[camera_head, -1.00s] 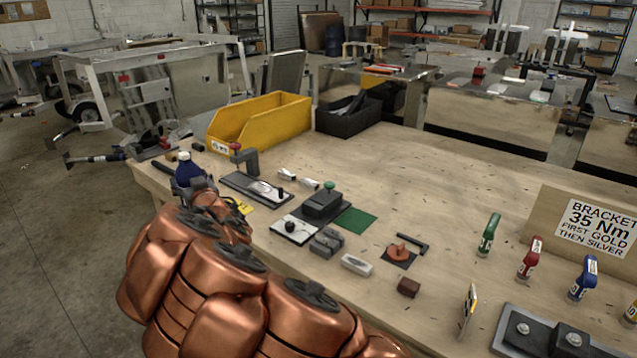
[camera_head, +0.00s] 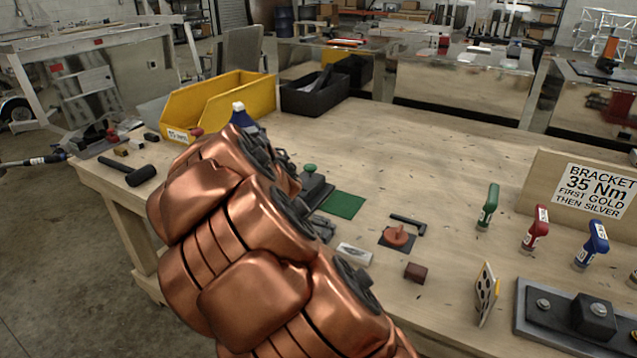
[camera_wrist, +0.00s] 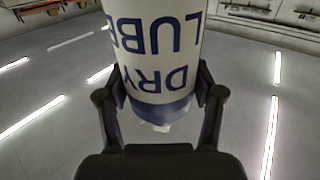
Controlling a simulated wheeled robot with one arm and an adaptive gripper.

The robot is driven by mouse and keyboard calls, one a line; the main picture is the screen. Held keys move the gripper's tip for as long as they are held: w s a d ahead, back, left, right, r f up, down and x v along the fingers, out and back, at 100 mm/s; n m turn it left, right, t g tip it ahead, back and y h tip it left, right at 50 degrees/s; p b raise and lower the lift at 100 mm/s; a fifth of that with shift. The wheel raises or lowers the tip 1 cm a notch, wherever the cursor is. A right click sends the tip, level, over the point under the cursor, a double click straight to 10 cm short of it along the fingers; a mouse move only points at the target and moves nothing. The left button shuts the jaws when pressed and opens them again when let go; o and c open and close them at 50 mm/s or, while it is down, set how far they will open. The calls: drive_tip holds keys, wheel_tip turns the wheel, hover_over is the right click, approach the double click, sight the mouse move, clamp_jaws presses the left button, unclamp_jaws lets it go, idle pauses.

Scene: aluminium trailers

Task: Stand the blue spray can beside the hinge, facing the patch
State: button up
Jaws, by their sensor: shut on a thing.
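The blue spray can (camera_head: 243,118) shows in the head view with its white top up, just in front of the yellow bin; my arm hides its lower part. In the wrist view the can (camera_wrist: 160,45) fills the middle, a white body with upside-down "DRY LUBE" lettering and a blue band. My gripper (camera_wrist: 160,100) is shut on it, one finger on each side. Whether the can touches the bench is hidden. A flat green square (camera_head: 342,204), perhaps the patch, lies on the bench right of my arm. I cannot identify the hinge for sure.
A yellow bin (camera_head: 215,105) and a black bin (camera_head: 312,95) stand at the back. A black mallet (camera_head: 130,172) lies at the left edge. A green-knobbed block (camera_head: 314,187), an orange-red knob piece (camera_head: 397,236) and a white block (camera_head: 354,254) stand near my arm. The bench's middle back is clear.

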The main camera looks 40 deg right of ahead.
drive_tip(key=s+d+f+m+g+h+b, duration=0.1)
drive_tip(key=s+d+m+h+b, duration=0.15)
drive_tip(key=s+d, duration=0.65)
drive_tip(key=s+d+f+m+g+h+b, duration=0.15)
drive_tip(key=s+d+b, duration=0.35)
drive_tip(key=s, duration=0.7)
drive_tip(key=w+d+f+p, duration=0.5)
drive_tip(key=w+d+p, duration=0.5)
drive_tip(key=d+p, duration=0.1)
drive_tip(key=shift+w+d+h, duration=0.15)
drive_tip(key=shift+d+h, duration=0.25)
drive_tip(key=shift+d, duration=0.5)
drive_tip(key=shift+f, duration=0.2)
drive_tip(key=o, duration=1.5)
drive_tip(key=shift+r, duration=0.15)
